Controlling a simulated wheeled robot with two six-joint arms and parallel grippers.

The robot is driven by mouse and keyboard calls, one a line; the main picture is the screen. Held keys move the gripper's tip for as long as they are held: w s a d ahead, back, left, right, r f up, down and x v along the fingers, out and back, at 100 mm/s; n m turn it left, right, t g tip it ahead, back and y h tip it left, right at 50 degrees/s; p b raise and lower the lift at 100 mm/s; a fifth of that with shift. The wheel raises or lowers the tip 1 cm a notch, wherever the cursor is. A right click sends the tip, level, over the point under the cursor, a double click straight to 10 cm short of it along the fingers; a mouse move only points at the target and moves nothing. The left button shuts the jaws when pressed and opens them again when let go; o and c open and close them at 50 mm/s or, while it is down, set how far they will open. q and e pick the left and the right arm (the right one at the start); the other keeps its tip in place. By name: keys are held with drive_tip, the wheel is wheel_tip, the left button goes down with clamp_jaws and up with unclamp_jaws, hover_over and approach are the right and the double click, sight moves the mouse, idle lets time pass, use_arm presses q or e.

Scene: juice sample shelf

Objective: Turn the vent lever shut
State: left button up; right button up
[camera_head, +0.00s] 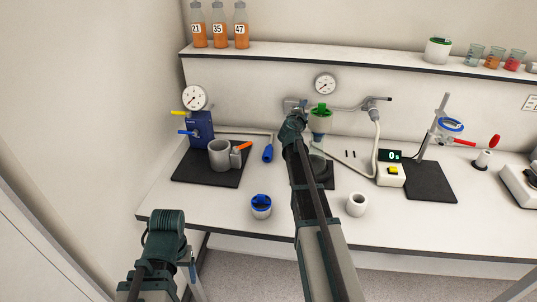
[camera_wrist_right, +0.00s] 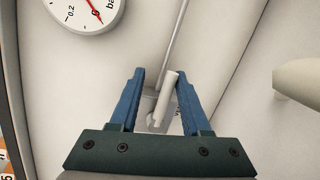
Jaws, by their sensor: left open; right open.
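A pale rod-like lever (camera_wrist_right: 169,94), likely the vent lever, stands out from a grey fitting on the white wall in the right wrist view. My right gripper (camera_wrist_right: 158,92) is open with its two blue fingers on either side of this lever. The lever is closer to the right-hand finger; I cannot tell if they touch. In the head view my right gripper (camera_head: 295,108) is at a grey fitting (camera_head: 290,103) on the back wall, and the arm partly hides it. My left gripper (camera_head: 167,222) is low at the left, before the bench; its fingertips are hidden.
A wall gauge (camera_head: 325,84) is just right of the fitting; it also shows in the wrist view (camera_wrist_right: 85,12). A green-topped vessel (camera_head: 320,118) stands close to my right gripper.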

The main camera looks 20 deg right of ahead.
drive_tip(key=n, duration=0.1)
drive_tip(key=r+n, duration=0.1)
drive_tip(key=n+h, duration=0.1)
drive_tip(key=shift+w+a+r, duration=0.25)
drive_tip(key=shift+a+r, duration=0.1)
drive_tip(key=n, duration=0.1)
drive_tip(key=r+n, duration=0.1)
drive_tip(key=n, duration=0.1)
drive_tip(key=a+n+h, duration=0.1)
drive_tip(key=shift+w+r+t+b, duration=0.15)
drive_tip(key=shift+w+t+b, duration=0.15)
drive_tip(key=shift+w+b, duration=0.05)
drive_tip(key=shift+s+a+f+m+g+y+p, duration=1.2)
drive_tip(key=shift+s+a+m, duration=0.8)
drive_tip(key=shift+s+a, duration=2.2)
drive_tip(key=shift+s+a+f+m+g+y+p, duration=1)
drive_tip(key=shift+s+a+m+p, duration=0.95)
drive_tip(key=shift+s+a, duration=2.15)
drive_tip(key=shift+s+a+f+m+g+y+p, duration=0.8)
drive_tip(key=shift+s+a+f+m+g+p, duration=0.95)
drive_tip(key=shift+s+a, duration=2.45)
drive_tip(key=shift+w+a+r+m+t+b, duration=0.15)
drive_tip(key=shift+w+a+r+b, duration=0.05)
drive_tip(key=shift+w+a, duration=0.35)
drive_tip(key=shift+w+a+r+m+t+b, duration=0.1)
drive_tip(key=shift+w+a+r+m+b, duration=0.1)
drive_tip(key=shift+w+a, duration=0.25)
